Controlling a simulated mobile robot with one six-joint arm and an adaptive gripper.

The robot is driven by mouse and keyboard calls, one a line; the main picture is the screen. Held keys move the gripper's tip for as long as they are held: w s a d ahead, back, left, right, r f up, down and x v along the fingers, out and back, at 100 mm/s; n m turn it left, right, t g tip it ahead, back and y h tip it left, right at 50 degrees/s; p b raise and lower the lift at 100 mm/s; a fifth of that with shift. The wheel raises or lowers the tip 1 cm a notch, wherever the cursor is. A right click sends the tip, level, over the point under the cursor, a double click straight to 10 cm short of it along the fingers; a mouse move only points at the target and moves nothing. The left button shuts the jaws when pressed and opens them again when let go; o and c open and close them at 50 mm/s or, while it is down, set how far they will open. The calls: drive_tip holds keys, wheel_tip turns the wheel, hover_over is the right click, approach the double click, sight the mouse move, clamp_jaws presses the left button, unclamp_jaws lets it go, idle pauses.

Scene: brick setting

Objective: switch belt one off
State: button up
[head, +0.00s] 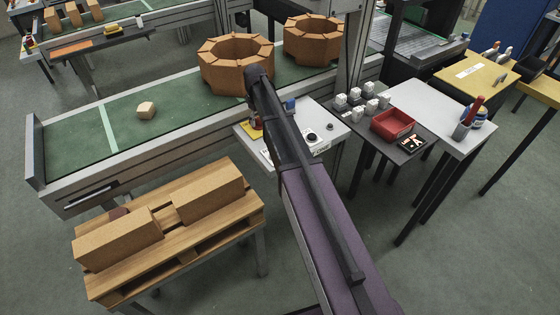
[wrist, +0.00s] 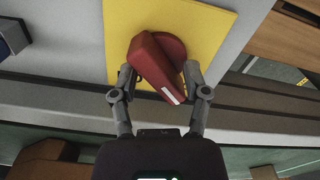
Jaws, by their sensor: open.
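A red rotary switch (wrist: 152,62) sits on a yellow plate (wrist: 212,30) in the wrist view. Its handle slants from upper left to lower right, with a white mark at the lower end. My gripper (wrist: 158,78) is open, with one finger on each side of the red handle; I cannot tell whether either finger touches it. In the head view, the yellow plate (head: 256,133) shows at the left of a pale control panel (head: 317,117) beside the conveyor belt (head: 170,125). My arm covers part of the panel and hides my fingertips there.
Two brick rings (head: 237,84) and a small block (head: 147,110) stand on the belt. A wooden pallet (head: 190,237) with bricks is at the front left. A dark table with a red bin (head: 397,128) and a white table (head: 440,110) stand to the right.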

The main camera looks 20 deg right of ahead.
drive_tip(key=m, duration=0.5)
drive_tip(key=shift+m, duration=0.4)
drive_tip(key=m, duration=0.6)
wheel_tip(320, 180, up, 14)
drive_tip(key=p, duration=1.4)
drive_tip(key=s+f+n+b, duration=0.2)
drive_tip(key=s+f+b, duration=0.1)
drive_tip(key=s, duration=1.1)
drive_tip(key=s+f+n+b, duration=0.3)
drive_tip(key=s, duration=1.2)
drive_tip(key=shift+f+b, duration=0.4)
drive_tip(key=shift+w, duration=0.1)
wheel_tip(320, 180, up, 7)
drive_tip(key=n+p, duration=0.3)
drive_tip(key=p, duration=0.4)
hover_over(258, 118)
drive_tip(key=shift+w+f, duration=0.1)
drive_tip(key=shift+f, duration=0.1)
drive_tip(key=shift+f+b, duration=0.2)
drive_tip(key=shift+b, duration=0.2)
